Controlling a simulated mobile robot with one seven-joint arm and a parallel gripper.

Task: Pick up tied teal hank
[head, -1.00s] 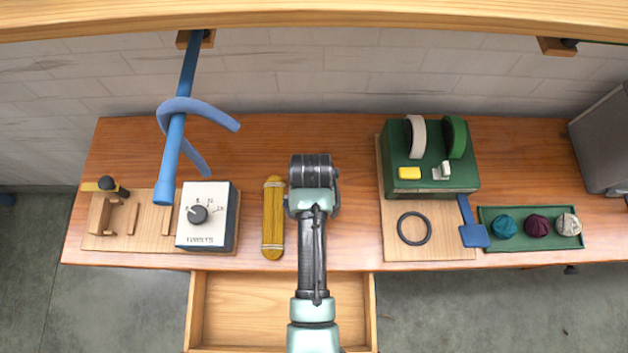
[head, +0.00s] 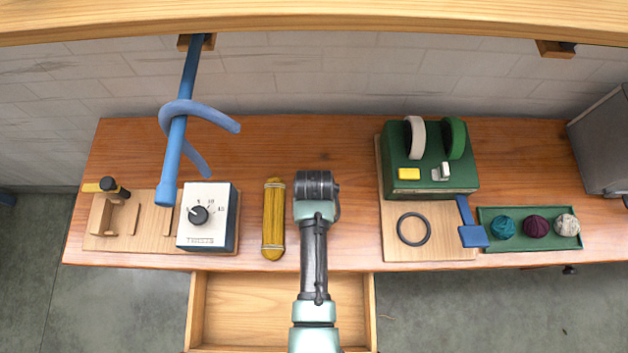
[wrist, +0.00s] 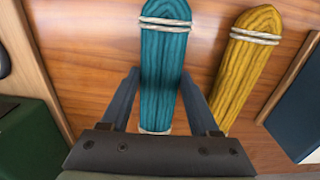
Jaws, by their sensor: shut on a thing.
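The tied teal hank (wrist: 165,60) lies lengthwise between the fingers of my gripper (wrist: 160,74) in the wrist view, with a pale tie near its far end and another by the palm. The fingers are shut on its sides. In the head view my wrist and arm (head: 315,210) cover the hank and the fingers. I cannot tell whether the hank is clear of the table.
A tied yellow hank (head: 273,220) lies close by on the wooden table (head: 330,130); it also shows in the wrist view (wrist: 248,65). A white-faced dial box (head: 207,216) stands left. A green machine (head: 430,160) and a yarn-ball tray (head: 530,242) stand right. An open drawer (head: 282,295) juts out in front.

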